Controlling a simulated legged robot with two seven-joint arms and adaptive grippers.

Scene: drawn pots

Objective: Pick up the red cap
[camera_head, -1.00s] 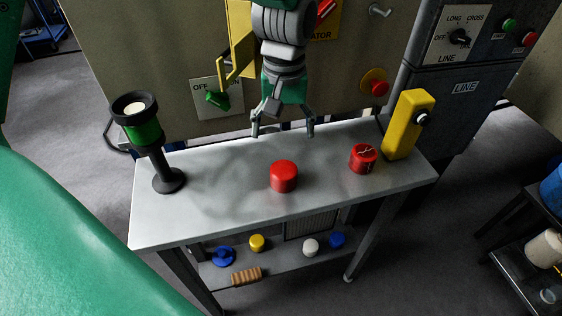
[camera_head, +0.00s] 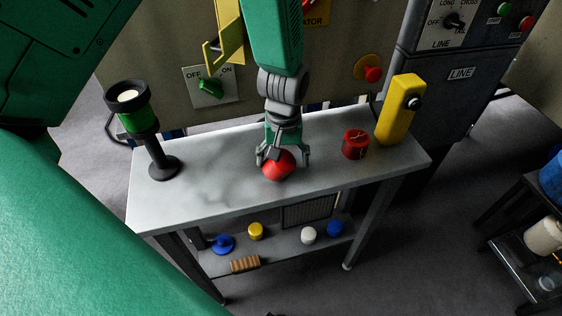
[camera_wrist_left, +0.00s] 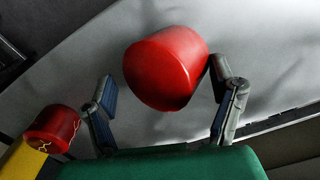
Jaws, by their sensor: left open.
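A plain red cap (camera_head: 278,168) is at the middle of the grey bench, and it looks tilted. My left gripper (camera_head: 284,161) is open above it, with fingers on either side of the cap. In the left wrist view the cap (camera_wrist_left: 165,68) lies between the spread fingers, close to or touching the right finger; a gap shows to the left finger. A second red cap (camera_head: 355,144) with pale crack-like marks stands to the right on the bench; it also shows in the wrist view (camera_wrist_left: 52,130). My right gripper is not in view.
A black and green lamp-like stand (camera_head: 150,135) is at the bench's left end. A yellow post (camera_head: 399,108) stands at the right end. The lower shelf (camera_head: 280,250) holds several small coloured items. A panel with switches rises behind.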

